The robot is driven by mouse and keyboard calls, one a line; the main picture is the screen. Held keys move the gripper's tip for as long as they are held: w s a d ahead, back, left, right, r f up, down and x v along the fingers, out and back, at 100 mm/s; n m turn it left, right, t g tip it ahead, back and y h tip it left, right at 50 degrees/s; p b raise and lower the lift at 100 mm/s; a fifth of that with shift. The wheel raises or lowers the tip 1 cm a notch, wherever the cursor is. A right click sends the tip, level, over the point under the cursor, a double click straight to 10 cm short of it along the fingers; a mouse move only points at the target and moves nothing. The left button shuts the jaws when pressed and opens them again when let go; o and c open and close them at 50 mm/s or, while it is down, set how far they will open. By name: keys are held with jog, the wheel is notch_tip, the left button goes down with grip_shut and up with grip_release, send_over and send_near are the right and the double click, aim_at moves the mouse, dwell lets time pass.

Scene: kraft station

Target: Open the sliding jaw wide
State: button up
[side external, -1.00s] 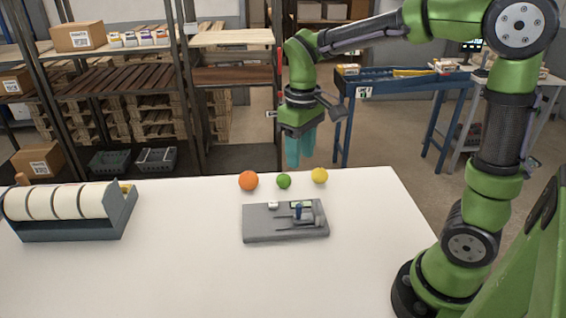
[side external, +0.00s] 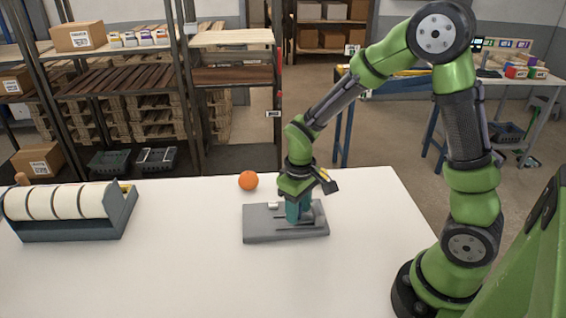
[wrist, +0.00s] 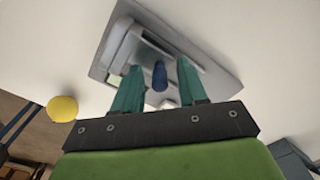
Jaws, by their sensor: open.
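The grey device (side external: 262,228) with the sliding jaw lies flat on the white table. In the wrist view its grey plate (wrist: 212,72) spreads beyond my fingers. A small dark blue knob (wrist: 160,76) stands up from it. My gripper (side external: 298,218) is down over the right part of the device. In the wrist view my gripper (wrist: 158,88) has its two teal fingers apart, one on each side of the knob, with gaps showing. The side view hides the knob and most of the sliding part behind my gripper.
An orange ball (side external: 248,180) sits behind the device. A tape dispenser (side external: 70,232) stands at the table's left. The table between dispenser and device, and in front, is clear.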

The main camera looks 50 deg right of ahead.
aim_at(259, 225)
grip_shut()
dwell(0.4)
jog(key=w+a, duration=0.6)
jog(key=a, duration=0.1)
jog(key=shift+w, duration=0.35)
jog(key=shift+c, duration=0.2)
grip_release()
jog(key=shift+o, duration=0.2)
jog(key=shift+s, duration=0.1)
